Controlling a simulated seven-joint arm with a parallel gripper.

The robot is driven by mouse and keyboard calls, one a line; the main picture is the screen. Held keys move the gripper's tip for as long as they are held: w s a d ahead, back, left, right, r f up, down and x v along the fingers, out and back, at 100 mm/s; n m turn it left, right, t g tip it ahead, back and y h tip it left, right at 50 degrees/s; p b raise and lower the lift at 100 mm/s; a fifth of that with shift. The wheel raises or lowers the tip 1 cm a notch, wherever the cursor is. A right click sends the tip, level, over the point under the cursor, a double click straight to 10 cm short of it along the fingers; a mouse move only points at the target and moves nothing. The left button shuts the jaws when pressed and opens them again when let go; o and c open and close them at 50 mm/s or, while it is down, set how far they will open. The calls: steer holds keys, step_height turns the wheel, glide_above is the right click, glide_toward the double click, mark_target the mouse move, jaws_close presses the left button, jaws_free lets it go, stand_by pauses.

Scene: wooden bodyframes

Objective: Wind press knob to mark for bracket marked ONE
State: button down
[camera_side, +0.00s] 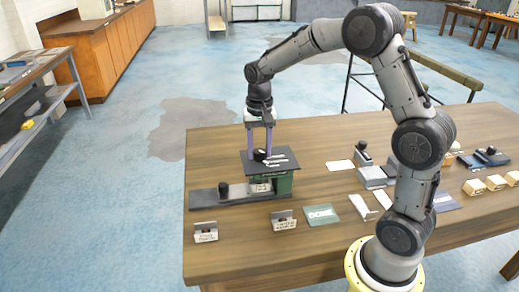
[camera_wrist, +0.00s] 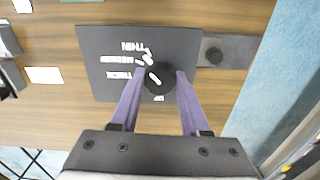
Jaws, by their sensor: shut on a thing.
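The press (camera_side: 280,184) has a green body under a dark square top plate (camera_side: 282,160). The plate also shows in the wrist view (camera_wrist: 110,45), with white labels that look like THIN, MEDIUM, THICK and UP, seen upside down. The black round knob (camera_side: 259,155) sits on the plate; it shows in the wrist view (camera_wrist: 160,82) with a white pointer line slanting to the upper left. My gripper (camera_wrist: 159,76) points down with its purple fingers on both sides of the knob, shut on it. No bracket's marking is legible, so I cannot tell which is ONE.
A dark bar with a black knob (camera_side: 223,188) extends left of the press. Two small card stands (camera_side: 206,232) (camera_side: 284,221) and a green DONE mat (camera_side: 320,214) lie in front. Grey blocks (camera_side: 371,177) and wooden blocks (camera_side: 474,187) sit to the right.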

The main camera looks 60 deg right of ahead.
mark_target(259, 151)
steer(key=shift+c, duration=1.9)
jaws_free()
steer(key=shift+r, duration=0.1)
step_height(259, 151, up, 14)
steer(key=s+a+r+n+t, duration=0.1)
steer(key=s+a+r+t, duration=0.15)
steer(key=s, duration=0.35)
steer(key=s+a+r+n+t, duration=0.1)
steer(key=s+a+r+n, duration=0.1)
steer(key=s+a+r, duration=0.3)
steer(key=s+a+f+n+t, duration=0.2)
steer(key=s+f+n, duration=0.4)
steer(key=s+f, duration=0.5)
steer(key=shift+s+f+n, duration=0.15)
steer(key=shift+s+n, duration=0.15)
steer(key=shift+s, duration=0.4)
